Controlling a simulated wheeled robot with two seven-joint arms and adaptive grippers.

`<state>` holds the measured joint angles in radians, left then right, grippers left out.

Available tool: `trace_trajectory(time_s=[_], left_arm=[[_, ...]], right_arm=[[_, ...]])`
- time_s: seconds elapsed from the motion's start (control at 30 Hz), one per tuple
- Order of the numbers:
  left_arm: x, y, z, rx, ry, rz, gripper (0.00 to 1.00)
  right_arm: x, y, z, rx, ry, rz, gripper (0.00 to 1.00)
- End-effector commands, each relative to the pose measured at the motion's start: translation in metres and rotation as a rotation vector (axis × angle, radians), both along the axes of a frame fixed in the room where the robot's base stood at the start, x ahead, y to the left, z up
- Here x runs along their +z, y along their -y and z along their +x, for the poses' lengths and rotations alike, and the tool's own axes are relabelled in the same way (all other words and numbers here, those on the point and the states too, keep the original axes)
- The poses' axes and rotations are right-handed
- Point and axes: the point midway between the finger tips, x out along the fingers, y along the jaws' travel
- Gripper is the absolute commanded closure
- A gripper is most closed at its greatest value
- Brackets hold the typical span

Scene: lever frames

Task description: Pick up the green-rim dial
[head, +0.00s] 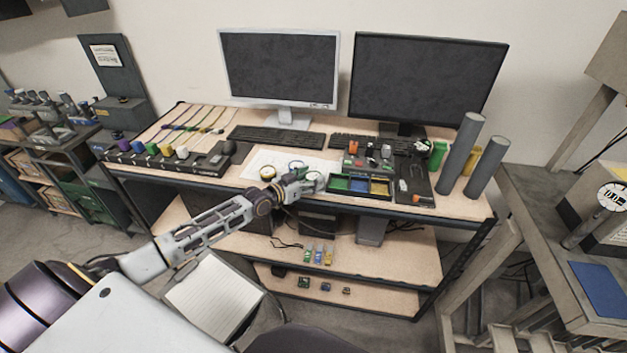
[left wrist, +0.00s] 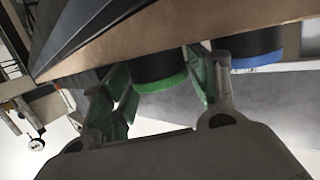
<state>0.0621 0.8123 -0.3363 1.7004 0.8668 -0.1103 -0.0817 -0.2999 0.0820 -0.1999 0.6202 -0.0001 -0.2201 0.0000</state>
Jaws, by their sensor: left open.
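The green-rim dial (left wrist: 158,72) is a dark round body with a bright green rim in the left wrist view. My left gripper (left wrist: 162,88) is open, with one finger on each side of it; I cannot tell whether either finger touches it. In the head view my left gripper (head: 312,180) is low over the front part of the tabletop and hides much of what is there. A blue-rim dial (left wrist: 256,55) is just right of the right finger in the left wrist view. My right gripper is not in view.
A yellow-rim dial (head: 267,173) sits left of my gripper on white paper (head: 252,161). A tray with coloured bins (head: 339,184) is close on the right. Two keyboards and two monitors (head: 279,67) stand behind. Grey cylinders (head: 461,153) stand at the right.

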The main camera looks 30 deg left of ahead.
Motion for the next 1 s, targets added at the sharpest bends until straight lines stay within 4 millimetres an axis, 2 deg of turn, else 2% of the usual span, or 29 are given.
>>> trace_trajectory(time_s=[0.3,0.83,1.0], left_arm=[[-0.003,0.005,0.014,0.0,0.002,0.002,0.41],[-0.003,0.005,0.015,0.0,0.0,0.001,0.41],[-0.003,0.005,0.015,0.0,0.0,0.001,0.62]], right_arm=[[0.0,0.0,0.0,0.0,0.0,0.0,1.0],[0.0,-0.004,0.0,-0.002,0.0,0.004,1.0],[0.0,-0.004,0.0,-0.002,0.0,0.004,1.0]])
